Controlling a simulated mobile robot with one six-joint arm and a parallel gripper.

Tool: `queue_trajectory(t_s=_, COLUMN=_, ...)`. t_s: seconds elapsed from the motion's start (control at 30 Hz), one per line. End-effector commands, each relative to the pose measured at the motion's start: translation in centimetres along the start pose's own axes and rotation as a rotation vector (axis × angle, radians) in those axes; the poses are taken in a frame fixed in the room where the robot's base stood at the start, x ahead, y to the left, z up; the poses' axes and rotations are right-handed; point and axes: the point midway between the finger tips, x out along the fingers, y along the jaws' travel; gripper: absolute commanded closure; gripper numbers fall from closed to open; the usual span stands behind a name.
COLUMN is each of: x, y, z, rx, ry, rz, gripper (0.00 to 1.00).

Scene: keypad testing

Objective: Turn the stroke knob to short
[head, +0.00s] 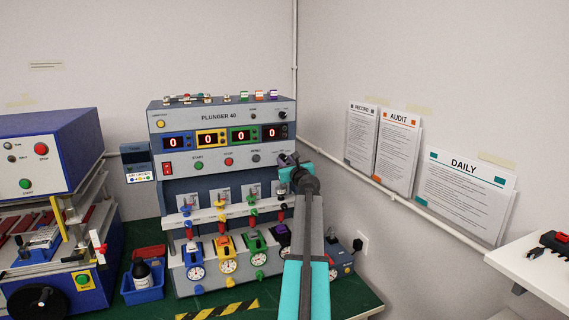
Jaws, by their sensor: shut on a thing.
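The grey PLUNGER 40 machine (215,117) stands on a green bench in the head view. My arm reaches up to the right end of its control panel. My gripper (287,160) is shut at the panel's lower right, in line with the row of start and stop buttons. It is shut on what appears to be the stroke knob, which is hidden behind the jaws. The knob's pointer and its short marking cannot be read here.
Four-coloured displays (208,139) read 0. A green button (198,163) and a red button (228,162) sit left of my gripper. Coloured plungers and dials stand below. A blue machine (50,155) is at the left, a white shelf (535,265) at the right.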

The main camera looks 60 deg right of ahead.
Motion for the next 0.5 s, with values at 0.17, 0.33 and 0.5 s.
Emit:
queue_trajectory(t_s=0.17, x=0.23, y=0.22, z=-0.17, rx=-0.034, ry=-0.002, rz=0.006, gripper=0.97)
queue_trajectory(t_s=0.33, x=0.28, y=0.2, z=-0.32, rx=-0.099, ry=-0.006, rz=0.005, gripper=0.97)
queue_trajectory(t_s=0.5, x=0.3, y=0.17, z=-0.34, rx=-0.197, ry=-0.014, rz=0.003, gripper=0.97)
